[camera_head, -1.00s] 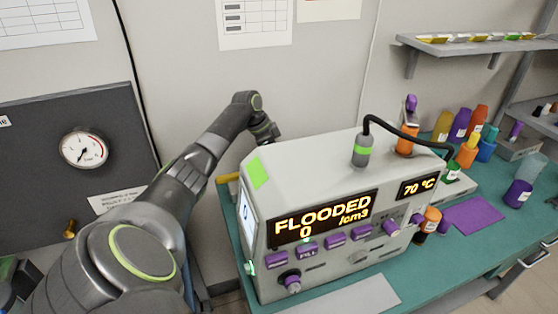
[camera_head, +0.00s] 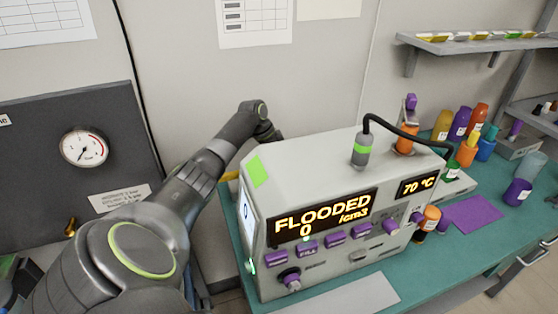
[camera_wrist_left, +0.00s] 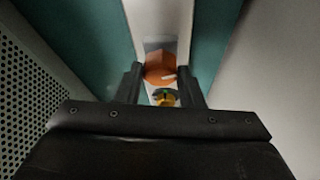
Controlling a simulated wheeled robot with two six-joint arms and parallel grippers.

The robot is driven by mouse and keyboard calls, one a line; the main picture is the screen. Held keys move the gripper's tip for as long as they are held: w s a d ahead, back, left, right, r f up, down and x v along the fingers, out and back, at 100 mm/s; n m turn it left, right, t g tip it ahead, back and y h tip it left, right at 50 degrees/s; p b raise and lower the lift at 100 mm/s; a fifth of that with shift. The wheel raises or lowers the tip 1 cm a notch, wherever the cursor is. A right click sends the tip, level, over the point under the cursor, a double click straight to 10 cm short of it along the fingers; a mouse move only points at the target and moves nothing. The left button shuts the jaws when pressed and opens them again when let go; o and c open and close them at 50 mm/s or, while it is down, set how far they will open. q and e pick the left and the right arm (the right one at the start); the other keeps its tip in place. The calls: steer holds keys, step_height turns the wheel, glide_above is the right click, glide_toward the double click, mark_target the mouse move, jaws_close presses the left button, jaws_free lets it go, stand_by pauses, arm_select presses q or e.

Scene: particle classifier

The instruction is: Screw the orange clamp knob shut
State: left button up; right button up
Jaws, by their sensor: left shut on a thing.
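The orange clamp knob (camera_wrist_left: 160,67) shows in the left wrist view, at the far end of a pale, narrow strip. My left gripper (camera_wrist_left: 160,82) has its two dark fingers on either side of the knob and is shut on it. A small yellow, brass-like part (camera_wrist_left: 163,97) sits just below the knob between the fingers. In the head view my left arm reaches behind the grey machine, its wrist by the back left corner; the knob is hidden there. My right gripper is in neither view.
The grey machine (camera_head: 330,160) stands on the teal bench (camera_head: 470,240), its display reading FLOODED. A black cable runs over its top. Bottles and cups stand at the right, by a purple mat (camera_head: 474,214). A perforated panel (camera_wrist_left: 28,95) flanks my left gripper.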

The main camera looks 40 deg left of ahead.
arm_select(q)
steer(key=shift+f+m+g+h+b, duration=0.1)
steer(key=shift+m+g+h+b, duration=0.2)
steer(key=shift+m+b, duration=0.65)
steer(key=shift+m, duration=0.65)
steer(key=o, duration=1)
steer(key=shift+a+r, duration=0.1)
steer(key=shift+r, duration=0.1)
steer(key=b+v, duration=0.2)
steer(key=v, duration=1.5)
steer(key=shift+a, duration=0.3)
steer(key=shift+w, duration=0.15)
